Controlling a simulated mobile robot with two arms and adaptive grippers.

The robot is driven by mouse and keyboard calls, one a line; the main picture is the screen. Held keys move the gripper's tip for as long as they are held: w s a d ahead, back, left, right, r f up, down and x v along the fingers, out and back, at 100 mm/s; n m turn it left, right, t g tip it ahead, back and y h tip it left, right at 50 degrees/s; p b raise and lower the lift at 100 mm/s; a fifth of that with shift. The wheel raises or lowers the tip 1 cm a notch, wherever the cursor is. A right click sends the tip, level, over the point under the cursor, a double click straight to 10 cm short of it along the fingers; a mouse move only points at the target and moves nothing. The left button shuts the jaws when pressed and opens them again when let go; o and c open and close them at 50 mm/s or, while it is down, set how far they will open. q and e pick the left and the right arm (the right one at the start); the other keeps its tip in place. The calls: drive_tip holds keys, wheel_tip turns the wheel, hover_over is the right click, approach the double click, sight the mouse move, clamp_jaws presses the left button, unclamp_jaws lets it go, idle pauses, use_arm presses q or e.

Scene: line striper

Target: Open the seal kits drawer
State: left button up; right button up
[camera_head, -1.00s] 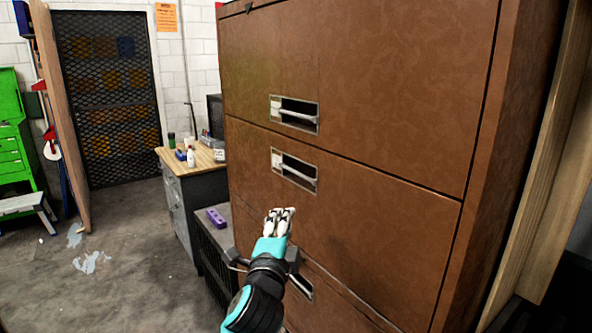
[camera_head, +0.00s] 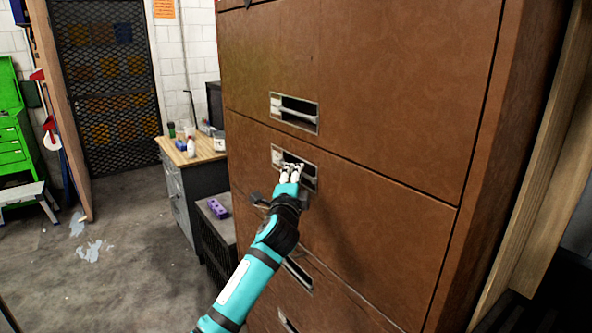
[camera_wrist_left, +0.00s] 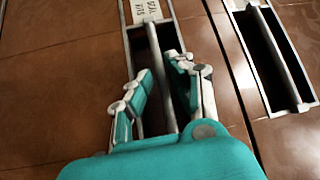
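The seal kits drawer (camera_head: 390,225) is a brown front of the tall cabinet, closed, with a recessed metal handle (camera_head: 279,154). In the left wrist view a label reading "SEAL KITS" (camera_wrist_left: 146,10) sits at the end of that handle's frame, and the handle bar (camera_wrist_left: 156,50) runs between my fingers. My left gripper (camera_head: 291,169) is at this handle, with its fingers apart on either side of the bar (camera_wrist_left: 155,82). I cannot tell whether they touch it. My arm hides part of the drawer front. My right gripper is not in view.
Another drawer handle (camera_head: 295,112) is just above, and it also shows in the left wrist view (camera_wrist_left: 275,50). More handles (camera_head: 298,272) are below. A workbench (camera_head: 205,152) and a low dark unit with a purple item (camera_head: 217,208) stand left of the cabinet. Floor (camera_head: 125,260) is open at left.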

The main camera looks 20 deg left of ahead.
use_arm(q)
drive_tip(key=shift+w+r, duration=0.1)
drive_tip(key=shift+w, duration=0.6)
clamp_jaws()
